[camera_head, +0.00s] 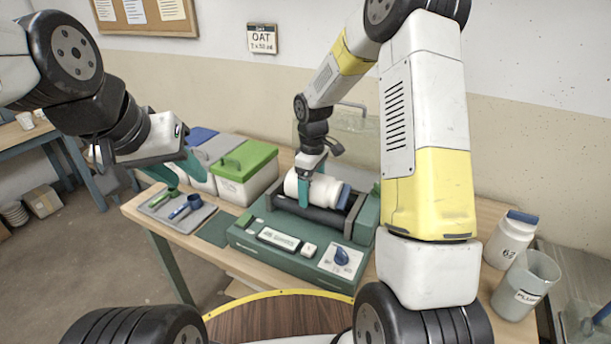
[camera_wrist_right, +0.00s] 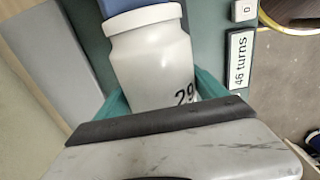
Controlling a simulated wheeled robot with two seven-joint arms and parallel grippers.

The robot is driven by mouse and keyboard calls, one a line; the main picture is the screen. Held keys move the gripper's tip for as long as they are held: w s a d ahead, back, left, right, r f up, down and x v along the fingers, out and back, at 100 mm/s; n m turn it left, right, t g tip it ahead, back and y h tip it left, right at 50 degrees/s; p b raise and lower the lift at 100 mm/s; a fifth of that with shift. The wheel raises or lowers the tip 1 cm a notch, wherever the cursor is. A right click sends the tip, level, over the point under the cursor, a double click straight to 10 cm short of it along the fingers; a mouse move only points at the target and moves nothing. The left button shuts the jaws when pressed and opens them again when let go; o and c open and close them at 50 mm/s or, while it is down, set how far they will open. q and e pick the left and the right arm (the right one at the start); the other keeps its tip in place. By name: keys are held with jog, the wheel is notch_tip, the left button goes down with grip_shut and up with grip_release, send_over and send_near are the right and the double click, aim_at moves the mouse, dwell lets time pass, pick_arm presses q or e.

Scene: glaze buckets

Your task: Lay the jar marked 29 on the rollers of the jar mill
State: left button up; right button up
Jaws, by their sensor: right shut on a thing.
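The white jar marked 29 (camera_wrist_right: 150,65) lies on its side between the teal fingers of my right gripper (camera_wrist_right: 170,95) in the wrist view, its blue lid (camera_wrist_right: 135,4) at the top edge. In the head view the jar (camera_head: 327,191) is level over the dark rollers (camera_head: 310,212) of the green jar mill (camera_head: 250,240), lid to the right. My right gripper (camera_head: 304,195) is shut on it from above. I cannot tell whether the jar touches the rollers. My left gripper (camera_head: 180,172) is open and empty above the grey tray, left of the mill.
A grey tray (camera_head: 200,216) with a green and a blue tool lies left of the mill. A green-lidded bucket (camera_head: 240,186) stands behind, beside grey- and blue-lidded ones. At right stand a jar marked 63 (camera_head: 510,240) and a clear jug (camera_head: 525,285). A clear panel rises behind the mill.

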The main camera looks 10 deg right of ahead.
jog(key=o, duration=1.8)
jog(key=shift+r, duration=0.1)
notch_tip(320, 180, up, 8)
jog(key=shift+f, duration=0.1)
jog(key=s+d+r+m+t, duration=0.2)
jog(key=s+r+m, duration=0.1)
jog(key=s+r, duration=0.55)
jog(key=shift+s+d+r+m+t+y, duration=0.35)
jog(key=shift+s+r+m+t, duration=0.65)
jog(key=shift+s, duration=1.7)
jog(key=shift+s+d+r+m+t+y, duration=0.35)
jog(key=shift+s+r+m, duration=1.15)
jog(key=shift+s, duration=1.25)
jog(key=shift+s+d+r+m+t+y, duration=0.3)
jog(key=shift+s+r+m+t, duration=0.7)
jog(key=shift+s, duration=1.7)
